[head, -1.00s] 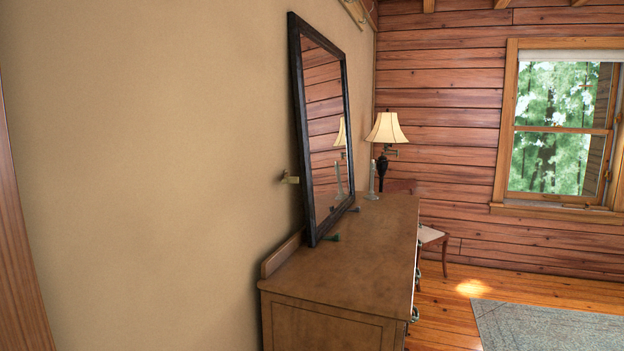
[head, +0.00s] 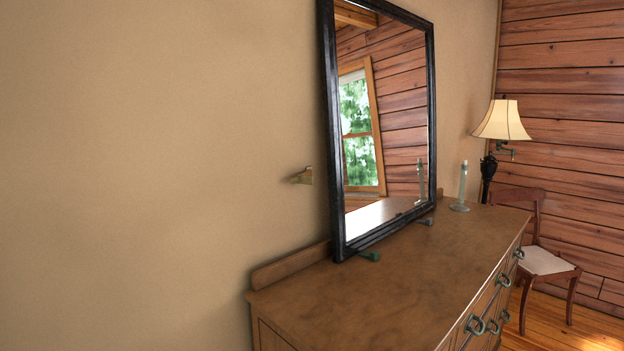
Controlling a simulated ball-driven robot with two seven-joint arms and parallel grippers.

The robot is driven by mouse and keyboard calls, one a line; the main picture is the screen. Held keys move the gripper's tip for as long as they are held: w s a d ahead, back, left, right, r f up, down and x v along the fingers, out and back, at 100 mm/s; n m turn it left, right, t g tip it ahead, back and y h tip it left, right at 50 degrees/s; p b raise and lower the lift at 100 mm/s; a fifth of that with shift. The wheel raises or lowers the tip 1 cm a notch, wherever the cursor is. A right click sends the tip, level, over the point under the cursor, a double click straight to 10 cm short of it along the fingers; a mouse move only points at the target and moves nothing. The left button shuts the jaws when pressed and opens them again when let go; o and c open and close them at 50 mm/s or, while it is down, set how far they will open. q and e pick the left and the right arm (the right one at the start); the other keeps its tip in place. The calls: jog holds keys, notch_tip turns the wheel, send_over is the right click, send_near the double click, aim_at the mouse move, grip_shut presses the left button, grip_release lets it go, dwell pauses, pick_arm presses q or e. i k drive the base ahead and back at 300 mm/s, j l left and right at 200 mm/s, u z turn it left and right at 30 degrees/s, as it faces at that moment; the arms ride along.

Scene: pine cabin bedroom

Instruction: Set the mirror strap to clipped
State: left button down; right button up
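A black-framed mirror (head: 330,130) stands on the wooden dresser (head: 400,270), tilted back toward the tan wall. A small pale bracket or clip (head: 303,176) sticks out from the wall just left of the mirror's frame; it may belong to the mirror strap, but I cannot make out a strap or whether it is clipped. Two small dark green pegs, one (head: 369,255) at the near corner and one (head: 425,221) further along, sit at the mirror's foot. Neither of my grippers shows.
A pale green candlestick (head: 462,188) stands on the dresser's far end. A lamp (head: 501,122) and a wooden chair (head: 545,262) are beyond it. Ring handles (head: 475,324) stick out from the dresser's front. The front of the dresser top is clear.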

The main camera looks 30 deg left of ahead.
aim_at(306, 177)
jog(key=i+j, duration=0.1)
jog(key=i, duration=0.4)
jog(key=i+j, duration=0.15)
jog(key=i, duration=0.3)
